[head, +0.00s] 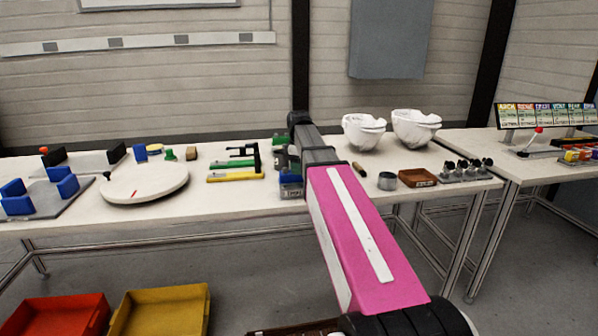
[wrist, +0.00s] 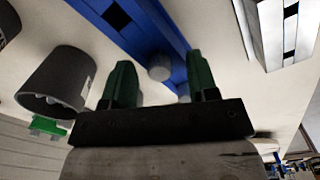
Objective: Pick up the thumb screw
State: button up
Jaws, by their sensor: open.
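A pale grey round knob, which looks like the thumb screw (wrist: 158,66), shows in the wrist view against a blue bar (wrist: 172,28). My gripper (wrist: 162,80) has two green fingers spread apart, with the knob in the gap between them in the picture. The fingers do not visibly touch it, and I cannot tell the depth between them. In the head view my pink and grey arm reaches over the table, and I cannot make out the knob there. A blue block (head: 291,184) shows beside the arm's far end.
In the wrist view a dark grey cylinder (wrist: 57,82) is left of the fingers and a silver-white part (wrist: 284,32) is at upper right. The table (head: 230,203) also holds a round white disc (head: 150,182), white helmet shells (head: 414,128) and a brown tray (head: 417,178).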

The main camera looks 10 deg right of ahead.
jog(key=c, duration=1)
jog(key=shift+r, duration=0.15)
jog(key=shift+r, duration=0.5)
jog(key=r, duration=0.3)
jog(key=shift+s+a+r, duration=0.1)
jog(key=shift+a+r, duration=0.05)
jog(key=shift+a, duration=0.2)
jog(key=s+a+r, duration=0.1)
jog(key=a+r, duration=0.1)
jog(key=a, duration=0.1)
jog(key=s+a+r, duration=0.1)
jog(key=a+r, duration=0.1)
jog(key=a, duration=0.2)
jog(key=s+a+r, duration=0.1)
jog(key=a+r, duration=0.1)
jog(key=a, duration=0.1)
jog(key=shift+a+r, duration=0.2)
jog(key=shift+a, duration=0.05)
jog(key=shift+r, duration=0.1)
jog(key=r, duration=0.2)
jog(key=d+r, duration=0.1)
jog(key=r, duration=0.1)
jog(key=shift+w, duration=0.15)
